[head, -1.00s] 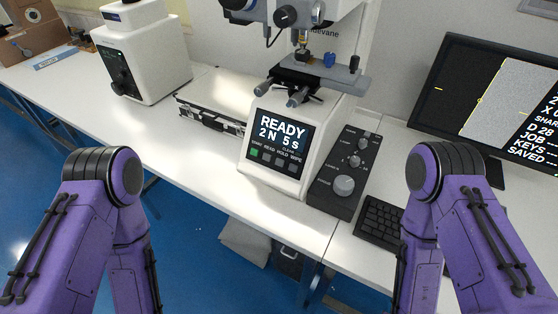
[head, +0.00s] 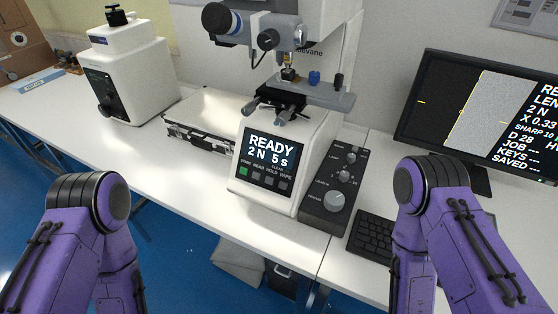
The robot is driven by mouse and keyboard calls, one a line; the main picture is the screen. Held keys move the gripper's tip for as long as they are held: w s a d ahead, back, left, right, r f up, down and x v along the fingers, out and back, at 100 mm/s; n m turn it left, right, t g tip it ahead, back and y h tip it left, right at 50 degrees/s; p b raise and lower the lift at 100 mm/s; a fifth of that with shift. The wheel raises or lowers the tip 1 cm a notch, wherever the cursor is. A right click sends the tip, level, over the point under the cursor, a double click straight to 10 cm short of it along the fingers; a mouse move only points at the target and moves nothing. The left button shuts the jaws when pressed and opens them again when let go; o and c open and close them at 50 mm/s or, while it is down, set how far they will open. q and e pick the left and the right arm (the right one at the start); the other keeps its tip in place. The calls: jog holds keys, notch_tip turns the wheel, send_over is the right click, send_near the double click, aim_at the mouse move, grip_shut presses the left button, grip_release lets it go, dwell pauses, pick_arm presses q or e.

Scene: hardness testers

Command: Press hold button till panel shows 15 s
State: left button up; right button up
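The hardness tester (head: 285,170) stands on the white bench in the middle of the head view. Its dark panel (head: 268,157) reads "READY" and "2 N 5 s". Below the readout is a row of small buttons labelled START, READ, HOLD and WIPE. The start button (head: 244,171) is green. The hold button (head: 270,180) is a dark square, third from the left. Both of my purple arms show at the lower left and lower right, apart from the tester. Neither gripper is in view.
A control box with knobs (head: 335,200) stands right of the panel, with a keyboard (head: 372,236) beyond it. A monitor (head: 480,110) stands at the right. A silver case (head: 205,125) and another white machine (head: 128,80) are on the left. The bench's front strip is clear.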

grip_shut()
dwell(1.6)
